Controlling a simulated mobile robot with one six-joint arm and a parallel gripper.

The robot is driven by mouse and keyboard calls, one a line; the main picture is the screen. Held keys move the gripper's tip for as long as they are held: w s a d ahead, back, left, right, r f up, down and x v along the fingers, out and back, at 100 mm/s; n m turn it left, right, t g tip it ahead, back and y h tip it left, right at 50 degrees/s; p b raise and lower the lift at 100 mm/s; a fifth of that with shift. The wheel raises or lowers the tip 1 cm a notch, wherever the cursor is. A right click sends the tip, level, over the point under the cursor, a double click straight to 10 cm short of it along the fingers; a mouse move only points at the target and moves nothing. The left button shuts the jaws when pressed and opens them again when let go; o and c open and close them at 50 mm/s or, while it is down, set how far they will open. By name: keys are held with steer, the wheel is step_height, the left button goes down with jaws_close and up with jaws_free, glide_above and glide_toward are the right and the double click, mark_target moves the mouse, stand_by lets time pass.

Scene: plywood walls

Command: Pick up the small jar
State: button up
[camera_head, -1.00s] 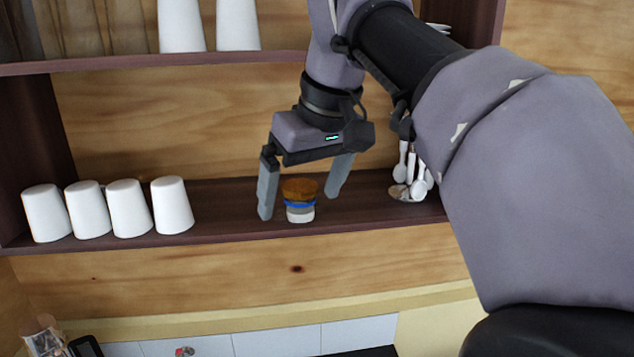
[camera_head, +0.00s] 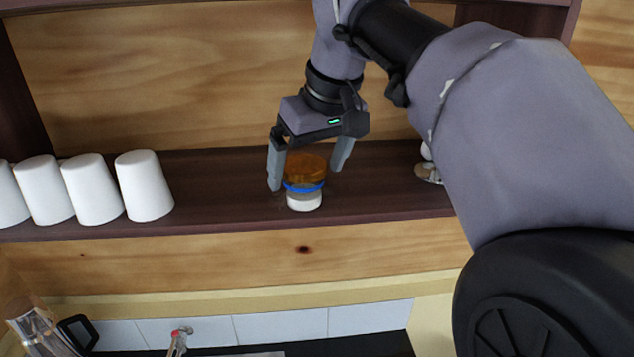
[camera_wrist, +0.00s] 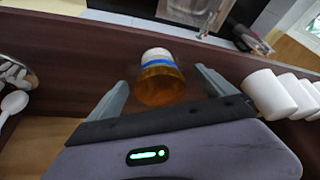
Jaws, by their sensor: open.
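The small jar (camera_head: 305,182) stands on the dark wooden shelf (camera_head: 235,190). It has an amber upper part, a blue band and a white lower end. My gripper (camera_head: 308,170) is open, and in the head view its fingers hang on either side of the jar's amber part, slightly behind it. In the wrist view the jar (camera_wrist: 158,80) lies between and just beyond the two open fingertips (camera_wrist: 162,82). A gap shows on each side of it, and neither finger visibly touches it.
Several white cups (camera_head: 92,188) stand in a row on the shelf to the left. Utensils in a holder (camera_head: 428,172) are partly hidden behind my arm at right. The shelf's front edge runs close in front of the jar. A tap (camera_head: 178,340) shows below.

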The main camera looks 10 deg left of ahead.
steer(key=x, duration=0.4)
steer(key=shift+w+a+f, duration=0.1)
steer(key=shift+w+a, duration=0.1)
steer(key=shift+w, duration=0.15)
steer(key=shift+s, duration=0.1)
steer(key=shift+c, duration=1.3)
steer(key=c, duration=1.3)
